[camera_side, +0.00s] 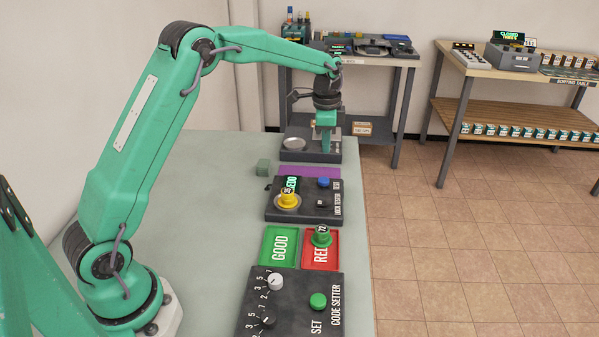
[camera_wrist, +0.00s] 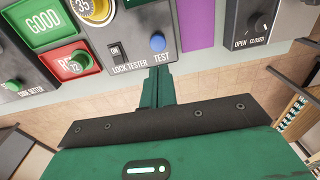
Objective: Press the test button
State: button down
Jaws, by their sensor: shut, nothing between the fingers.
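The blue test button (camera_side: 323,182) sits on the dark lock tester (camera_side: 305,214), beside a small black switch. In the wrist view the button (camera_wrist: 157,43), labelled TEST, lies just beyond the fingertips with a small gap in the picture. My gripper (camera_side: 326,150) points down, shut and empty, and in the side view it appears behind the button. Its green fingers (camera_wrist: 155,74) also show in the wrist view. A yellow lock piece (camera_side: 288,200) marked 35 sits in the tester. A lit green display, partly hidden, stands behind that piece.
A purple mat (camera_side: 318,171) lies behind the tester, with a dark device (camera_side: 292,156) beyond it. In front are a green GOOD tray (camera_side: 280,246), a red tray (camera_side: 321,260) holding a green-knobbed piece, and the code setter (camera_side: 290,310).

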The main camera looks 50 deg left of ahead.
jog(key=shift+r, duration=1.8)
jog(key=s+d+r+n+t, duration=0.1)
jog(key=s+d+r+n, duration=0.1)
jog(key=s+r, duration=0.45)
jog(key=s+d+r+n+t, duration=0.2)
jog(key=s+r, duration=0.2)
jog(key=s, duration=0.6)
jog(key=s+d+f+n+t, duration=0.2)
jog(key=s+n, duration=0.3)
jog(key=s, duration=1.1)
jog(key=shift+s+d+f, duration=0.35)
jog(key=shift+f, duration=0.35)
